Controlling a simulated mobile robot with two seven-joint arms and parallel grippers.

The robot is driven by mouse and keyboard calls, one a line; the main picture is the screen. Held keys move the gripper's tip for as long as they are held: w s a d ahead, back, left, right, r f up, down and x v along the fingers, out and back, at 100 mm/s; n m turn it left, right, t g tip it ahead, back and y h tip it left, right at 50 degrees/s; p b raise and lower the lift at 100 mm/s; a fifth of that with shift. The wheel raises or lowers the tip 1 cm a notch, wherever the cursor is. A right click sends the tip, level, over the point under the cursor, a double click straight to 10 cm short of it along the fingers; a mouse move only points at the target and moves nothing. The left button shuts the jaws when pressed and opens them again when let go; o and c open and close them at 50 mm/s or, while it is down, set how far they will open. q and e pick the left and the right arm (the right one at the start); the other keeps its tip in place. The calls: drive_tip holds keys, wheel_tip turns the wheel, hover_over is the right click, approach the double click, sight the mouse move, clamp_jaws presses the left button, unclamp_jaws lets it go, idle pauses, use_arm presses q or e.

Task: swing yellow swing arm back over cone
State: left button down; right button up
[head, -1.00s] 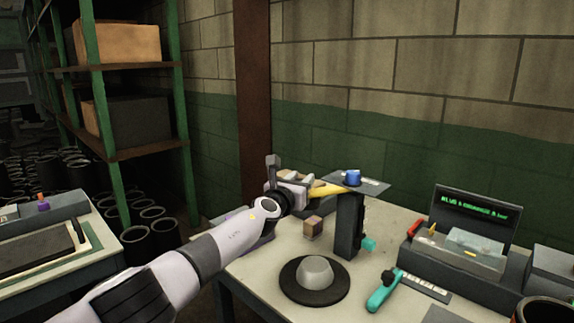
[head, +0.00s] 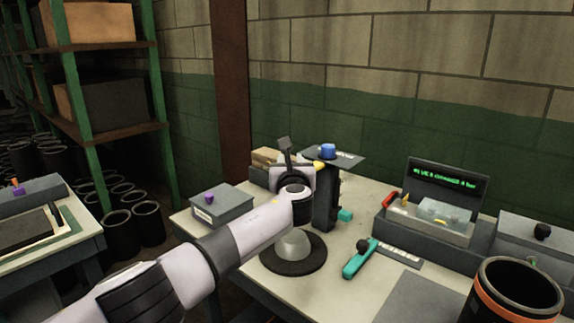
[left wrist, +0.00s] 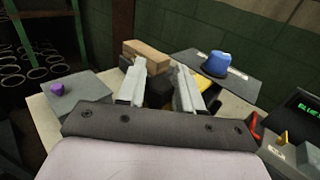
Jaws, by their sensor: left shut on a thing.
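The yellow swing arm (head: 319,166) shows only as a small piece beside the black post (head: 325,205); my gripper hides the rest. It also shows in the left wrist view (left wrist: 203,82), just right of the fingers. My left gripper (head: 304,174) is left of the post, behind and above the cone, and shut on the swing arm. Its fingers (left wrist: 160,80) have a dark part between them in the wrist view. The pale grey cone (head: 294,245) stands on a dark round base (head: 314,262), partly covered by my arm. My right gripper is not in view.
A teal-handled tool (head: 358,262) lies right of the cone. A grey box with purple knob (head: 222,207) stands left. A display console (head: 440,210) and black cup (head: 512,292) are right.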

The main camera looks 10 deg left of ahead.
use_arm(q)
drive_tip(key=shift+s+d+r+n+y, duration=0.2)
drive_tip(key=shift+s+d+n+y, duration=0.1)
drive_tip(key=shift+d+y, duration=0.3)
drive_tip(key=shift+d, duration=0.1)
drive_tip(key=c, duration=0.9)
unclamp_jaws()
drive_tip(key=shift+s, duration=0.1)
drive_tip(key=shift+o, duration=0.2)
drive_tip(key=shift+f, duration=0.1)
drive_tip(key=v, duration=0.7)
drive_tip(key=shift+p, duration=0.45)
drive_tip(key=shift+s, duration=0.1)
